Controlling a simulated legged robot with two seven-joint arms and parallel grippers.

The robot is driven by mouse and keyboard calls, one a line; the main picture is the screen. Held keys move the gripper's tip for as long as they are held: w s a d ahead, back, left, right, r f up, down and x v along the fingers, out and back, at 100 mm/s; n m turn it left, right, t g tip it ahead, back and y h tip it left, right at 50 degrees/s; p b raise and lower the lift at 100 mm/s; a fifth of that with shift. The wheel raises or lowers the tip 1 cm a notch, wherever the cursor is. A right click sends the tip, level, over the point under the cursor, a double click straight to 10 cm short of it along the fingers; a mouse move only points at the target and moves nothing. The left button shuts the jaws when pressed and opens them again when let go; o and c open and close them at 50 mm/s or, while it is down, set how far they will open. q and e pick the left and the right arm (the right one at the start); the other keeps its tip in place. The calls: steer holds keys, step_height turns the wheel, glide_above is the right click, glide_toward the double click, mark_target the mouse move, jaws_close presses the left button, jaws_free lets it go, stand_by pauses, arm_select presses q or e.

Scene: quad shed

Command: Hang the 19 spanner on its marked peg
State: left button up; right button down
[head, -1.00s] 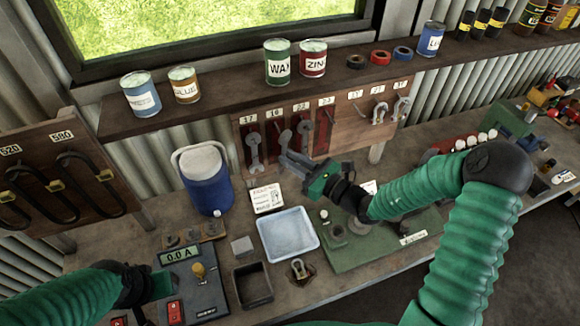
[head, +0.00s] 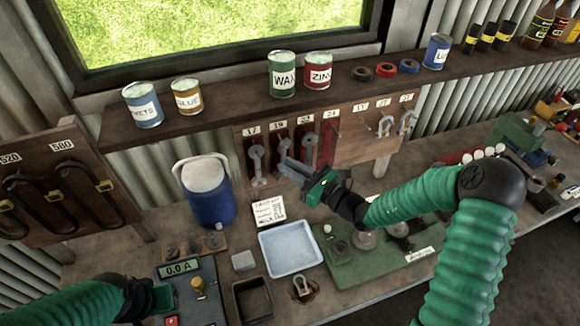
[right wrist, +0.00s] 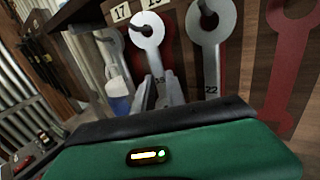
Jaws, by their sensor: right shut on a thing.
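The 19 spanner (right wrist: 147,30) is grey with a ring end, upright at the tool board (head: 345,155) under the 19 label (head: 280,122). My right gripper (right wrist: 158,92) is shut on its lower part. In the head view this gripper (head: 287,165) is just in front of the board. The ring is at the height of the 19 peg (right wrist: 137,29); I cannot tell whether the peg is through it. The 17 spanner (head: 256,163) and the 22 spanner (head: 304,138) hang on either side. My left gripper (head: 165,293) is low left over the meter box, its fingers unclear.
The 24 place (head: 326,145) shows a bare red outline. Shackles (head: 386,125) hang farther right. A shelf (head: 220,112) with tins runs above the board. A blue cooler (head: 207,190), a pale tray (head: 290,248) and a green mat (head: 385,255) are on the bench below.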

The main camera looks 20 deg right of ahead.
steer(key=shift+f, duration=0.1)
steer(key=c, duration=1.8)
jaws_free()
steer(key=o, duration=0.5)
steer(key=shift+d, duration=0.15)
